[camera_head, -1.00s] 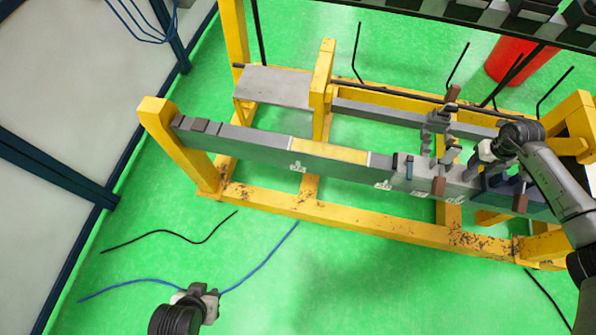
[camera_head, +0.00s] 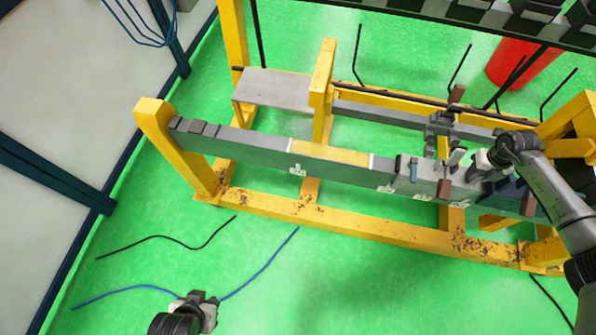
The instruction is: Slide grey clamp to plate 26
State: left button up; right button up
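A long dark grey beam (camera_head: 240,155) runs across the yellow frame. It carries a tan section (camera_head: 330,153) and small white marks too small to read, so I cannot tell which is plate 26. Toward its right end stands a grey clamp-like assembly (camera_head: 455,157) with a brown block (camera_head: 443,189) on its front. My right gripper (camera_head: 477,163) is low over the beam, just right of this assembly. Its fingers are hidden or too small to tell whether they touch or grip it. My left gripper (camera_head: 207,299) hangs over the green floor at bottom left, away from the beam; its opening is unclear.
The yellow frame (camera_head: 330,218) holds the beam and a grey shelf (camera_head: 275,88) behind it. A red bin (camera_head: 515,65) stands behind. Blue and black cables lie on the floor.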

aim_at(421, 170)
jog(key=shift+a, duration=0.1)
